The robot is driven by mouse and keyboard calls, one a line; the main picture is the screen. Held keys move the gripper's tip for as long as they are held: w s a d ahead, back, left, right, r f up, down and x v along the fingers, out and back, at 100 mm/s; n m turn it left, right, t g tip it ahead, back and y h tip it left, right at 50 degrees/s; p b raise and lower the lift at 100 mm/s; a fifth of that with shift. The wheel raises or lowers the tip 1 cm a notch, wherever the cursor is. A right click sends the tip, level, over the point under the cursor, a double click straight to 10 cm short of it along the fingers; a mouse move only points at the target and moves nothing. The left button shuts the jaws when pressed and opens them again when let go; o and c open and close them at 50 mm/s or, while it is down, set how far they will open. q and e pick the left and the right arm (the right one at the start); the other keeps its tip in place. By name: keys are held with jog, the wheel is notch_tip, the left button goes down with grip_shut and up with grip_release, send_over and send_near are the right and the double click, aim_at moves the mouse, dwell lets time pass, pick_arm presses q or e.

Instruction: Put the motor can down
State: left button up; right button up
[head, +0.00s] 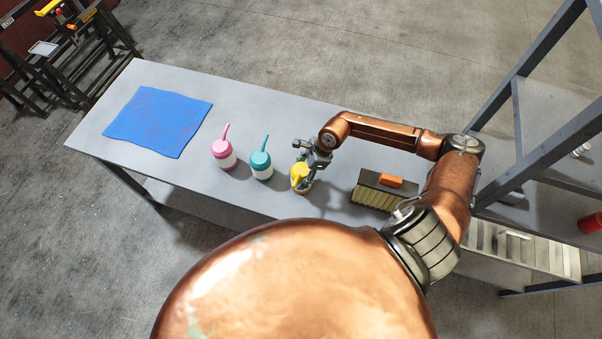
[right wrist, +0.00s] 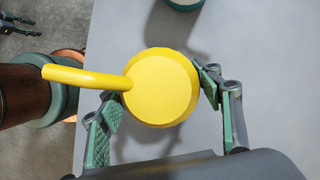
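The yellow motor can (head: 299,175) with a spout is at the front middle of the grey table (head: 318,205). It looks upright and close to the tabletop; I cannot tell whether its base touches. My right gripper (head: 307,172) has its fingers on both sides of the can. In the right wrist view, the can's round top (right wrist: 162,88) sits between the green finger pads of my right gripper (right wrist: 160,96), which appear to press on its sides. Its spout points left there. The lower body is hidden beneath the top. My left gripper is out of view.
A teal can (head: 261,165) and a pink can (head: 224,154) stand left of the yellow can. A blue cloth (head: 158,121) lies farther left. A box with an orange item (head: 391,181) is to the right. A metal rack (head: 530,150) stands at the far right.

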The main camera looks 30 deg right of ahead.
jog(key=shift+o, duration=1.4)
jog(key=shift+r, duration=0.1)
jog(key=shift+r, duration=0.1)
jog(key=shift+d+r, duration=0.2)
jog(key=shift+r, duration=0.1)
jog(key=b+v, duration=0.2)
jog(key=v, duration=0.9)
jog(key=shift+s+r, duration=0.1)
jog(key=shift+r, duration=0.05)
